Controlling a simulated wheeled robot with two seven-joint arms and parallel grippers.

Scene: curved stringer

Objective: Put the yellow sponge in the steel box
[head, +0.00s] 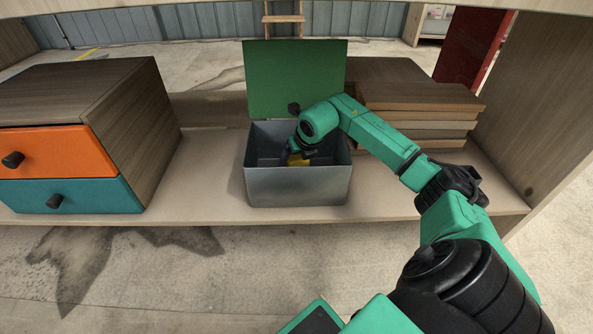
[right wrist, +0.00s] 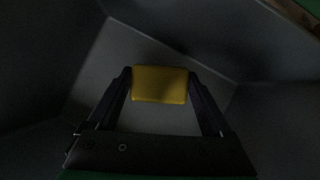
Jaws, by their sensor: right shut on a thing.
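The steel box (head: 298,188) stands on the wooden shelf with its green lid (head: 295,82) raised at the back. My right gripper (head: 297,156) reaches down inside the box and is shut on the yellow sponge (head: 299,162). In the right wrist view the sponge (right wrist: 160,84) sits between the two fingertips, with grey box walls around it. I cannot tell whether the sponge touches the box floor. In the head view the gripper and the box's front wall hide part of it. My left gripper is not in view.
A wooden drawer unit (head: 153,125) with an orange and a teal drawer stands at the left. Several stacked boards (head: 420,101) lie right of the box. The shelf (head: 210,178) is clear between drawer unit and box.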

